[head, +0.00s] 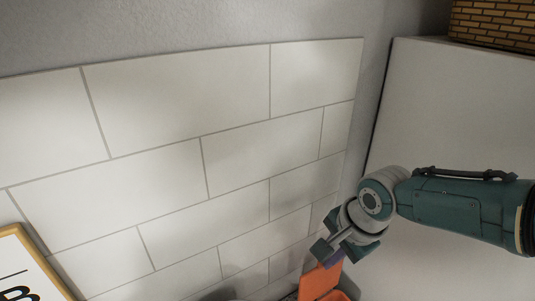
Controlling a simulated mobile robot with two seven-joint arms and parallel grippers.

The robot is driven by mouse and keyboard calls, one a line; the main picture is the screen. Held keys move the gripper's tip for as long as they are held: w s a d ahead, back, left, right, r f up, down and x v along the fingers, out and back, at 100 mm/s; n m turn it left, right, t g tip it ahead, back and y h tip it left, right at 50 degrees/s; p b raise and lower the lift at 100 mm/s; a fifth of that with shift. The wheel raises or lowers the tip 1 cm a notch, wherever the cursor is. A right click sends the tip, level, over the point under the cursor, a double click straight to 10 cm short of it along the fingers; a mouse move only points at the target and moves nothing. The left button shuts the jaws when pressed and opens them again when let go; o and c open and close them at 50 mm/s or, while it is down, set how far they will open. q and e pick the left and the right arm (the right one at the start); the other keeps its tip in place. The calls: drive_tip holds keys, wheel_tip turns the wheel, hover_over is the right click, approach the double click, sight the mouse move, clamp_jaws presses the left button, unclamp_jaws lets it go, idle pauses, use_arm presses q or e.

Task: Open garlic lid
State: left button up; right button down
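No garlic container or lid can be made out for certain. My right gripper (328,252) hangs at the lower middle of the head view, at the end of the teal and grey arm coming in from the right. Its fingertips are partly hidden by its own body, so I cannot tell whether it is open or shut. An orange flat piece (319,281) stands tilted just below it, cut off by the bottom edge, with more orange beside it. I cannot tell whether the gripper touches it. My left gripper is not in view.
A white tiled wall (190,130) fills the left and middle. A large plain white surface (440,95) is at the right, with a brick-patterned object (495,24) above it. A yellow-framed sign (22,270) shows at the lower left. No open counter surface is visible.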

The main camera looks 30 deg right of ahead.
drive_tip(key=shift+w+b, duration=0.35)
drive_tip(key=shift+w, duration=0.5)
drive_tip(key=c, duration=1)
unclamp_jaws()
drive_tip(key=shift+p+v, duration=2.7)
drive_tip(key=shift+v, duration=2.25)
